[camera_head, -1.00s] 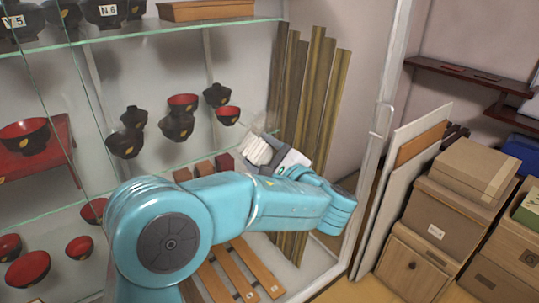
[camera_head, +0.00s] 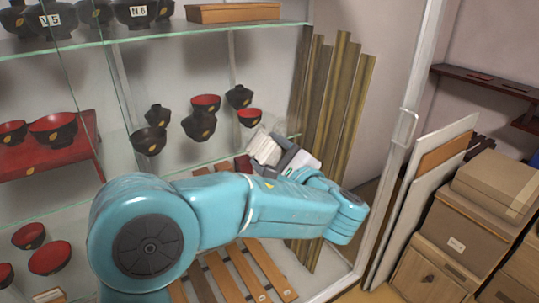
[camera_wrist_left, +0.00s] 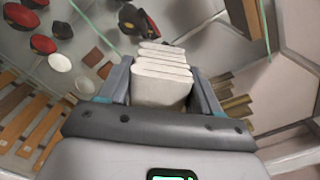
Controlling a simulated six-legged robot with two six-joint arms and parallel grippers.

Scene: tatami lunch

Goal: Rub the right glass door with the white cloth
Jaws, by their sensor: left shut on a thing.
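The white cloth (camera_head: 264,147) is a folded, layered pad. My left gripper (camera_head: 283,156) is shut on it, in front of the display cabinet. In the left wrist view the cloth (camera_wrist_left: 161,78) sits between the two fingers of the left gripper (camera_wrist_left: 162,92). The right glass door shows as a clear pane with a pale frame (camera_head: 397,165) and a handle (camera_head: 407,127) on its right side. The cloth is over the pane, left of the handle; I cannot tell whether it touches the glass. My right gripper is not in view.
Behind the glass are shelves with black and red bowls (camera_head: 200,122), upright wooden boards (camera_head: 335,110) and slatted wood (camera_head: 240,272). Right of the cabinet, flat panels (camera_head: 430,175) lean beside stacked boxes (camera_head: 460,225).

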